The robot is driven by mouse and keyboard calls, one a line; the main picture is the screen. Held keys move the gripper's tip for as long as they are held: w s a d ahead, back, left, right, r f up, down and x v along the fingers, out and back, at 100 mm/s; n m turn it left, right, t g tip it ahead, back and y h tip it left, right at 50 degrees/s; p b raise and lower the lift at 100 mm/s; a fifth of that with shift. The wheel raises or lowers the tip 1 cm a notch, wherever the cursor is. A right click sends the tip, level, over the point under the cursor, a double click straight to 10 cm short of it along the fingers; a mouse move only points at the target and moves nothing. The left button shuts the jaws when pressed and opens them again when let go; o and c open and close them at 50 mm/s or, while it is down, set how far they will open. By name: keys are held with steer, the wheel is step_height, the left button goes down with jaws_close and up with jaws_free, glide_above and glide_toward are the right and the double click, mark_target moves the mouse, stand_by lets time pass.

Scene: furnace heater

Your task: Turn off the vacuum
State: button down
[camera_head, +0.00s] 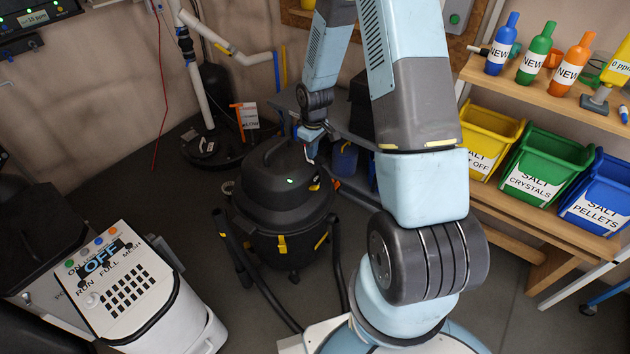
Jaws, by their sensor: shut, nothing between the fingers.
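The vacuum (279,208) is a black canister with yellow latches, standing upright on the floor in the middle of the view. A small green light glows on its lid. A dark hose runs from it along the floor. My gripper (309,157) is at the far end of my arm, over the right rear part of the lid. It is shut and empty. I cannot tell whether its fingertips touch the lid. A small orange-yellow part shows on the lid just below the fingertips.
A white unit with a button panel (112,282) stands at the lower left. A wooden shelf (545,98) on the right holds bottles, with yellow, green and blue bins below. A dark tank with white pipes (208,145) stands behind. Grey floor is clear left of the vacuum.

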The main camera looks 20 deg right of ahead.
stand_by(0.3)
glide_above(315, 187)
steer(key=w+a, duration=0.1)
steer(key=w, duration=0.1)
steer(key=f, duration=0.9)
steer(key=shift+s+a+f, duration=0.1)
steer(key=shift+s+f, duration=0.15)
steer(key=shift+f, duration=0.15)
steer(key=shift+s+d+f, duration=0.2)
steer(key=shift+f, duration=0.3)
steer(key=shift+s+d+f, duration=0.15)
steer(key=shift+s+f, duration=0.05)
steer(key=shift+f, duration=0.3)
steer(key=shift+s+d+f, duration=0.15)
steer(key=shift+s+f, duration=0.05)
steer(key=shift+f, duration=0.2)
steer(key=shift+s+d+f, duration=0.15)
steer(key=shift+f, duration=0.25)
